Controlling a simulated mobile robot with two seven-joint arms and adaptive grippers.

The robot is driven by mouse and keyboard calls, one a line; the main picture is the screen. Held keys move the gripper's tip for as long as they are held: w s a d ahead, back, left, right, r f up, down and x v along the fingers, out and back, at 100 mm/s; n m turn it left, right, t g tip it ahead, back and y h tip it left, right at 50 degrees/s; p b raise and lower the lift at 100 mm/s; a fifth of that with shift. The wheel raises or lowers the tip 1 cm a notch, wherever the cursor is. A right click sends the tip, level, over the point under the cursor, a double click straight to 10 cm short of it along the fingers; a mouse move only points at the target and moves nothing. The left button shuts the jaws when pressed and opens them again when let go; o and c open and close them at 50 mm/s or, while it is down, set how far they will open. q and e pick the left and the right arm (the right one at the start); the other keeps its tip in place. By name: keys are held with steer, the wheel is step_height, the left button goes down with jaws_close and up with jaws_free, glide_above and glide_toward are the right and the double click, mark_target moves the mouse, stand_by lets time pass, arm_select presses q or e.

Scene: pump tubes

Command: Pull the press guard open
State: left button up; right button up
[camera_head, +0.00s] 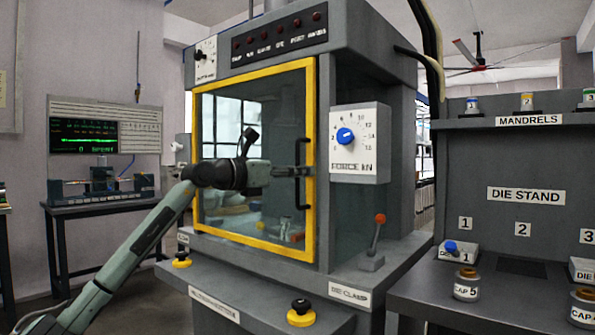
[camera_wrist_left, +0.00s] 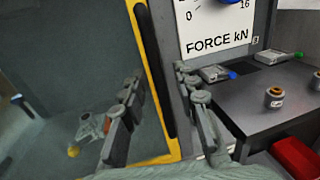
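The press guard (camera_head: 311,105) is a clear panel in a yellow frame. It looks closed across the front of the grey press. Its black vertical handle (camera_head: 301,190) is near the right side of the frame. My left gripper (camera_head: 306,171) comes in from the left and reaches the middle of the handle. In the left wrist view, the fingers of my left gripper (camera_wrist_left: 163,100) are spread, with the handle (camera_wrist_left: 152,70) running between and beyond them. I see a gap on both sides, though contact is hard to judge. My right gripper is not in view.
A force dial box (camera_head: 360,143) and a red-tipped lever (camera_head: 376,240) are right of the guard. Yellow-and-black knobs (camera_head: 301,313) are on the press's front base. The die stand (camera_head: 520,195) with caps is at the right. A bench with a display (camera_head: 85,136) stands behind left.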

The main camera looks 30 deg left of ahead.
arm_select(q)
jaws_close()
steer(key=shift+s, duration=0.1)
stand_by(0.3)
